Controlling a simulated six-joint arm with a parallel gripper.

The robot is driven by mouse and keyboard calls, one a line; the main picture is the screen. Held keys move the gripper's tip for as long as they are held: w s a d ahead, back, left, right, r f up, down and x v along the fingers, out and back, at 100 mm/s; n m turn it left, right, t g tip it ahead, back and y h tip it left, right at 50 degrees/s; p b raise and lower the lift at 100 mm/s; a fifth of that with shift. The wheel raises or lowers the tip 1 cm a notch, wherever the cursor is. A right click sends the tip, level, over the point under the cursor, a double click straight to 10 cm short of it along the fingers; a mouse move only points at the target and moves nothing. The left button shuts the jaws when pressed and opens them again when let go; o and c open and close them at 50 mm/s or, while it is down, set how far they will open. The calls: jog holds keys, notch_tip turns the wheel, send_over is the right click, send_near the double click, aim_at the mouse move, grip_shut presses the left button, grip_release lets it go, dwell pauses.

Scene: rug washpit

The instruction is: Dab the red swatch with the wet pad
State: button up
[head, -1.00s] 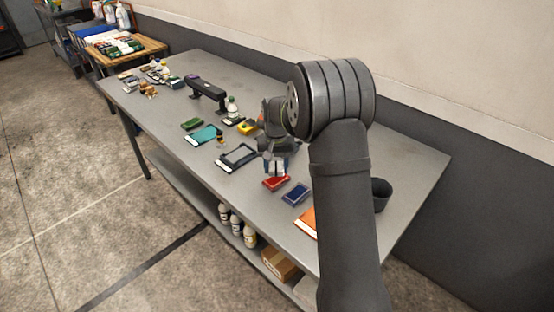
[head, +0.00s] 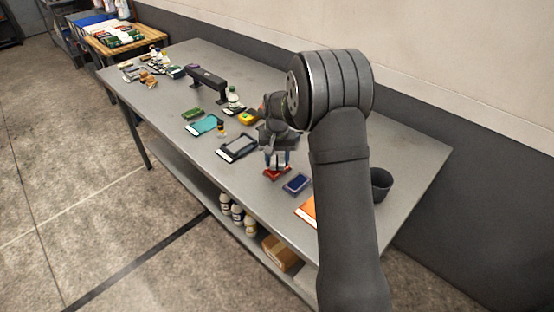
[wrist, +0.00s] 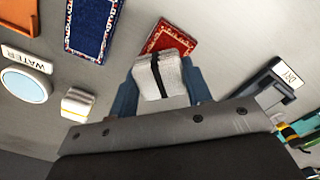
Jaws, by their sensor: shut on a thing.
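My gripper (wrist: 162,85) is shut on a white pad (wrist: 174,76) with a black band, seen between its blue fingers in the wrist view. The red swatch (wrist: 172,37), patterned with a pale border, lies flat just beyond the pad, which covers its near edge. In the head view my gripper (head: 278,160) is low, right over the red swatch (head: 272,175). I cannot tell whether the pad touches the swatch.
A blue swatch (wrist: 91,27) lies left of the red one. A round dish (wrist: 25,85) by a WATER label and a second white pad (wrist: 78,104) with a yellow band are at left. A dark tray (wrist: 262,92) labelled DRY is at right. A dark cup (head: 381,184) stands behind my arm.

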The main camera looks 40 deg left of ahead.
jog(key=shift+f, duration=0.6)
dwell(1.2)
jog(key=shift+r, duration=3.55)
jog(key=shift+f, duration=2.95)
jog(key=shift+f, duration=0.5)
jog(key=shift+r, duration=3.5)
